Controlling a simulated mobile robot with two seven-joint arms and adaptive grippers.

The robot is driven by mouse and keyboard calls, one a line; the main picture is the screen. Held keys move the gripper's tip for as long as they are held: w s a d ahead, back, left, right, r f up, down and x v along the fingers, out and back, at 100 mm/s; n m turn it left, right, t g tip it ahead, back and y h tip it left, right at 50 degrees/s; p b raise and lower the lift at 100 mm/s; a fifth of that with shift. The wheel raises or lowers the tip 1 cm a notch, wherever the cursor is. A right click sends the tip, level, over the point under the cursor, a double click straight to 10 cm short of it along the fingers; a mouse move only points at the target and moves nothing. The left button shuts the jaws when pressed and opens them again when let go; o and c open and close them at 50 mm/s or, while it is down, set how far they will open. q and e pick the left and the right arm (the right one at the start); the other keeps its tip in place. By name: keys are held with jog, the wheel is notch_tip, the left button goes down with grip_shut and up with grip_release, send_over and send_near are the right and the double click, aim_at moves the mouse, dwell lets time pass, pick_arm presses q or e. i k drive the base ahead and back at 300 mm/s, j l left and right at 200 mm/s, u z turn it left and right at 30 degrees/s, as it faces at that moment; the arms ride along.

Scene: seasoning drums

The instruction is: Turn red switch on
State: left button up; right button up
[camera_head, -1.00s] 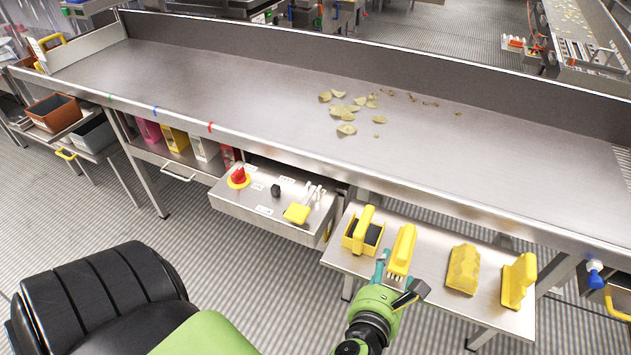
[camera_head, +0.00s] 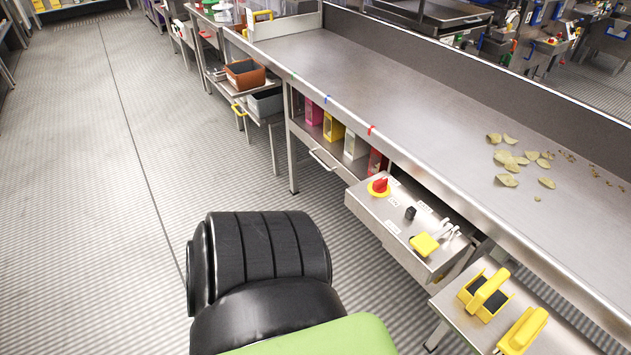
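The red switch (camera_head: 380,185) is a red rotary knob on a yellow base. It sits at the left end of a metal control box (camera_head: 395,243) under the long table's front edge. A small black knob (camera_head: 410,213) and a yellow cover (camera_head: 424,245) are on the same box top. I cannot tell the switch's setting from its knob. Neither of my grippers shows in the current view, and nothing is seen touching the switch.
The long steel table (camera_head: 400,100) holds scattered chips (camera_head: 508,160). A side shelf at lower right holds a yellow-handled scrubber (camera_head: 484,295) and a yellow brush (camera_head: 523,331). Colored bins (camera_head: 333,128) stand under the table. Floor (camera_head: 90,200) at left is clear.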

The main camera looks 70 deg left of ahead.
aim_at(379, 187)
jog(key=k+j+u, duration=0.1)
jog(key=k+j, duration=0.2)
jog(key=k+j+u, duration=0.1)
jog(key=k+j, duration=0.15)
jog(key=k+j+u, duration=0.1)
jog(key=k+j, duration=0.15)
jog(key=j, duration=0.2)
jog(key=k+j+u, duration=0.15)
jog(key=j, duration=0.25)
jog(key=k+j+u, duration=0.1)
jog(key=k+j, duration=0.2)
jog(key=j, duration=0.1)
